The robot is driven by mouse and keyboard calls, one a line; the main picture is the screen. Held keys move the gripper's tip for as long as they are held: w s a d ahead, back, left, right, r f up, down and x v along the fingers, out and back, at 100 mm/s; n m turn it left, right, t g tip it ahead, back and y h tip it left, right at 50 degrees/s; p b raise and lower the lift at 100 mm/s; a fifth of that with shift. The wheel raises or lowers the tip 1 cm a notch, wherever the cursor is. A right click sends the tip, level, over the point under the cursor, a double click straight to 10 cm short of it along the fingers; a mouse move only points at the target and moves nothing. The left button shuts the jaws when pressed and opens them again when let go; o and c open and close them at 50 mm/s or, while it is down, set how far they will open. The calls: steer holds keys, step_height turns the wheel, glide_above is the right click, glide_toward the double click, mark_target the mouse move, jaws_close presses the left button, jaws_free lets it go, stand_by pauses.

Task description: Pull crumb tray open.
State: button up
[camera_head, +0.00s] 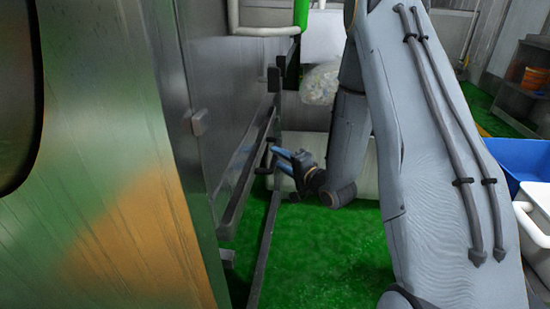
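The steel machine (225,95) fills the left half of the view. A long dark bar (240,178) runs low along its side, and a thin dark rail (266,240) lies below it. I cannot clearly make out the crumb tray; a small dark handle-like piece (267,152) shows near the bar's far end. My gripper (278,158) points left at this piece, its two blue fingers apart. The fingertips are very close to it; I cannot tell whether they touch it. Nothing is visibly held.
Green floor (330,255) is open below and in front of my gripper. A pale block or wall (305,147) stands behind it, with a clear plastic bag (320,84) above. A blue bin (520,160) and a white bin (535,215) stand at the right, near a shelf (520,85).

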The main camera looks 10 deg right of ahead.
steer(key=shift+x, duration=1.3)
jaws_close()
steer(key=shift+d, duration=0.1)
